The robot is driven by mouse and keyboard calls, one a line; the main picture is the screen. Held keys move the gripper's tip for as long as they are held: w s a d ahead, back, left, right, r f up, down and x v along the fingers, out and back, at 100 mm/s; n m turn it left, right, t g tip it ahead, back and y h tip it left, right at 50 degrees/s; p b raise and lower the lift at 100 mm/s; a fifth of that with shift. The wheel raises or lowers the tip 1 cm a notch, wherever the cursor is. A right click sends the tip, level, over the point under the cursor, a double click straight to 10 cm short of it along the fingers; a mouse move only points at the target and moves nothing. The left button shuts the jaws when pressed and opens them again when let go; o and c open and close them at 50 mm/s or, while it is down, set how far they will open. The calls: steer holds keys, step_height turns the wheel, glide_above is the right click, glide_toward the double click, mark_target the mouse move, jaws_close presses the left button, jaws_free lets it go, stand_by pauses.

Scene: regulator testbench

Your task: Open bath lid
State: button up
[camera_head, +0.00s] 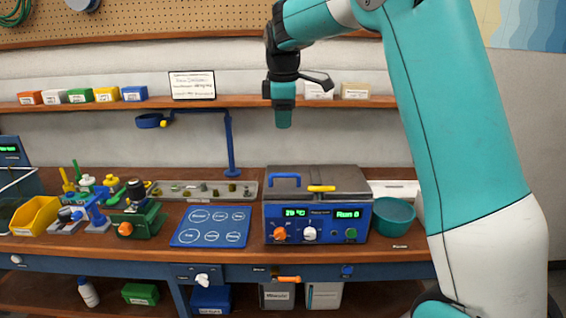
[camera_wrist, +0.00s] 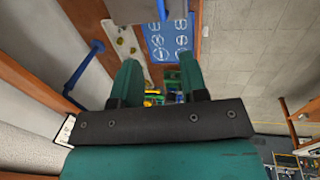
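The bath (camera_head: 318,222) is a blue box on the bench, with green displays and knobs on its front. Its grey lid (camera_head: 335,180) lies flat across the top and looks closed. A blue handle (camera_head: 284,178) rises at the lid's left side, and a yellow handle (camera_head: 321,188) sits at its front edge. My gripper (camera_head: 283,122) hangs above and behind the lid, clear of it, pointing down. In the wrist view my gripper's two teal fingers (camera_wrist: 160,78) stand apart with nothing between them.
A teal bowl (camera_head: 393,217) stands right of the bath. A blue mat (camera_head: 212,226) with white circles lies to its left. A blue stand (camera_head: 231,145) with a ring rises behind. A shelf (camera_head: 240,102) with small boxes runs along the wall near my gripper.

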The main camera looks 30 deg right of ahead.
mark_target(283, 175)
steer(key=w+f+p, duration=0.1)
steer(key=f, duration=0.4)
steer(key=d+f+p, duration=0.1)
steer(key=f, duration=0.5)
steer(key=w+f+p, duration=0.1)
steer(key=f, duration=0.4)
steer(key=shift+w+d+f, duration=0.35)
steer(key=shift+d+f, duration=0.05)
steer(key=shift+p, duration=0.3)
jaws_close()
